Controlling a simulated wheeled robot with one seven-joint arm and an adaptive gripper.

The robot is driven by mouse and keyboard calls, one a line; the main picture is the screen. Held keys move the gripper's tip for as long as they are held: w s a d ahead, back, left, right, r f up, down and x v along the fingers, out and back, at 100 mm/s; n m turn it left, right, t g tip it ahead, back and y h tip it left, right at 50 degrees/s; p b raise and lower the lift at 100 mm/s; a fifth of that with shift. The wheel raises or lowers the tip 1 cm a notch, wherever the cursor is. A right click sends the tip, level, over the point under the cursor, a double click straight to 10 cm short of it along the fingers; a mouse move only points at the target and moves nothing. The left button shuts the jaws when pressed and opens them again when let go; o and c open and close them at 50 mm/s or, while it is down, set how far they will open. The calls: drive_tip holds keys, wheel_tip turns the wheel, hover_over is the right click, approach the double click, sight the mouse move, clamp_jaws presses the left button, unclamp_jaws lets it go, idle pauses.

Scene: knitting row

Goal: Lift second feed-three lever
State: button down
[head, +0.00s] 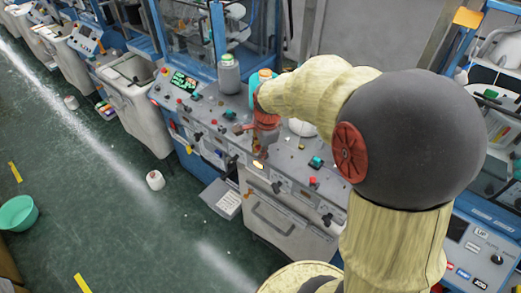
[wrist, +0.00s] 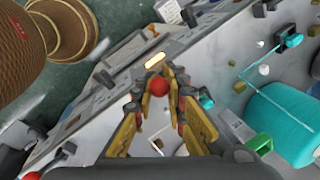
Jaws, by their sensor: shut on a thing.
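My gripper (wrist: 157,88) shows in the wrist view with its yellow fingers closed around a lever with a round red knob (wrist: 158,85). The knob sits between the fingertips, and its stem is hidden. In the head view my gripper (head: 260,146) is low over the front edge of a grey machine's control panel, and the lever is hidden there by the fingers. I cannot tell from any label which lever this is. A lit amber indicator (wrist: 155,60) lies just beyond the fingertips and also shows in the head view (head: 258,165).
Black-knobbed levers (head: 277,186) stand along the panel front near my gripper. Green floor lies left.

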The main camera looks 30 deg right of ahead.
drive_tip(key=shift+r, duration=0.1)
idle(0.3)
drive_tip(key=shift+d+r+y+p, duration=0.25)
drive_tip(key=shift+y+p, duration=0.25)
drive_tip(key=shift+p, duration=0.4)
drive_tip(key=shift+w+d+g+y+p, duration=0.25)
drive_tip(key=shift+g+y+p, duration=0.15)
drive_tip(key=shift+y+p, duration=0.3)
drive_tip(key=c, duration=2)
unclamp_jaws()
drive_tip(key=shift+f, duration=0.1)
drive_tip(key=v, duration=1.2)
